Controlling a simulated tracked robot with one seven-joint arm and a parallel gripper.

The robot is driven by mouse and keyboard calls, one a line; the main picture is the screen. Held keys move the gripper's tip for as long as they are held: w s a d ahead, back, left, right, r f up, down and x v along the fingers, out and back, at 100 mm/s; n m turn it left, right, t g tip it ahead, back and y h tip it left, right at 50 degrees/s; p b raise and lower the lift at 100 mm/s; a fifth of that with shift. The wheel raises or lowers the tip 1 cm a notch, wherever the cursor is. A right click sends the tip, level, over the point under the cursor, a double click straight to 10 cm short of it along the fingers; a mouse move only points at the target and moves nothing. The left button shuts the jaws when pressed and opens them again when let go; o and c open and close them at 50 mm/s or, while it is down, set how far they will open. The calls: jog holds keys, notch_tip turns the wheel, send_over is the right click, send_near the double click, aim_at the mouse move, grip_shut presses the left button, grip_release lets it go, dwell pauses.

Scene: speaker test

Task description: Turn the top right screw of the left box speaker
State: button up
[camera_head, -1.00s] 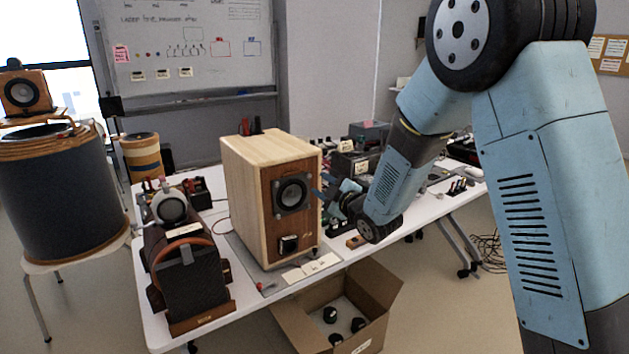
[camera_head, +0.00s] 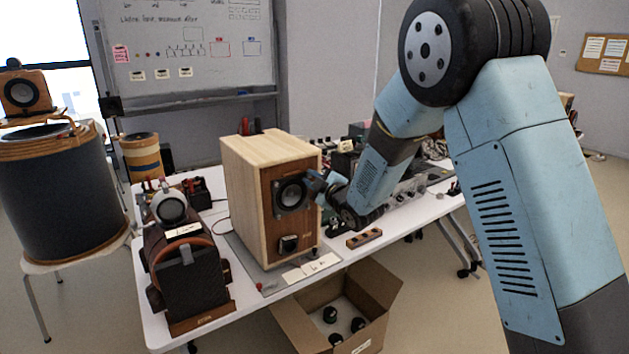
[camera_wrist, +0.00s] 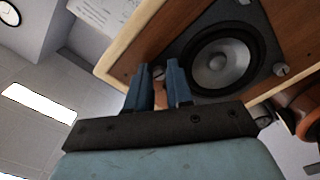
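The wooden box speaker (camera_head: 250,195) stands on the table, with a light wood case and a darker brown front. Its round driver (camera_head: 292,193) sits in a dark square plate. In the wrist view the driver (camera_wrist: 222,63) fills the upper right, with one pale screw (camera_wrist: 281,69) at a plate corner. Another screw (camera_wrist: 158,73) shows between my fingertips. My gripper (camera_head: 316,184) is at the upper right side of the driver plate in the head view. Its two blue fingers (camera_wrist: 160,68) are apart, on either side of that screw. I cannot tell whether they touch it.
A dark speaker-like device (camera_head: 188,262) stands left of the box speaker. A small wooden speaker (camera_head: 24,94) sits atop a large drum (camera_head: 58,195). A cardboard box (camera_head: 285,320) holding round black parts is below the table edge. A small wooden block (camera_head: 364,238) lies right.

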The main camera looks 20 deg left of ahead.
grip_shut()
jog(key=shift+d+f, duration=0.1)
jog(key=shift+d, duration=0.1)
jog(key=shift+a, duration=0.1)
